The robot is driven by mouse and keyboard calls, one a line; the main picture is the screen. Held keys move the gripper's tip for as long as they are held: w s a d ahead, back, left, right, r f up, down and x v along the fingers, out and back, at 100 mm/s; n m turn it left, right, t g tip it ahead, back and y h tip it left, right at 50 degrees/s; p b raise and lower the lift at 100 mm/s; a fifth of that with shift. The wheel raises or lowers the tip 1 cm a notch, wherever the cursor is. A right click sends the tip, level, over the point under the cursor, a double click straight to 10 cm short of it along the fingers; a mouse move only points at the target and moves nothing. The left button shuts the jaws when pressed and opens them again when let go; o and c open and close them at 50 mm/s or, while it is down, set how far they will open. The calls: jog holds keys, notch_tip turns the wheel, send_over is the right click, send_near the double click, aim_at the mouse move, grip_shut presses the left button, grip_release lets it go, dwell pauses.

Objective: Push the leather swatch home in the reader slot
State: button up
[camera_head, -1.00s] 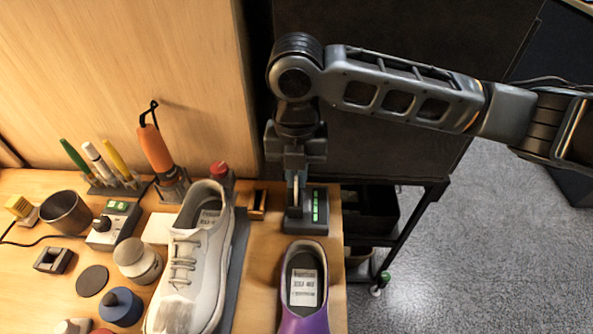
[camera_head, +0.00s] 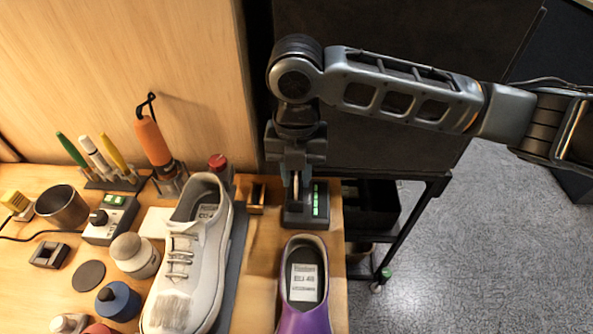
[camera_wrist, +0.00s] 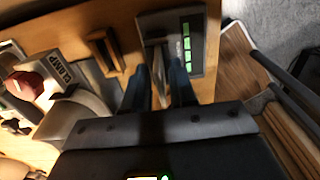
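The reader (camera_head: 318,203) is a dark block with a lit green bar display, near the right end of the wooden table. It also shows in the wrist view (camera_wrist: 201,28). A thin pale strip that looks like the leather swatch (camera_head: 296,184) stands edge-on at the reader's left part, below my gripper (camera_head: 296,172). How deep it sits in the slot cannot be told. In the wrist view, my gripper (camera_wrist: 160,72) points at the reader with its two fingers apart, one on each side of the swatch (camera_wrist: 157,62). I see no clear contact with it.
A purple shoe (camera_head: 305,318) stands just in front of the reader, and a white sneaker (camera_head: 190,265) to its left. A small wooden block (camera_head: 257,197) lies left of the reader. Jars, tools and a cup (camera_head: 62,208) fill the left side. A dark cart (camera_head: 370,212) stands at right.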

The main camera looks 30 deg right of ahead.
jog(key=shift+o, duration=1.2)
jog(key=shift+r, duration=0.15)
notch_tip(320, 180, up, 8)
jog(key=shift+f, duration=0.2)
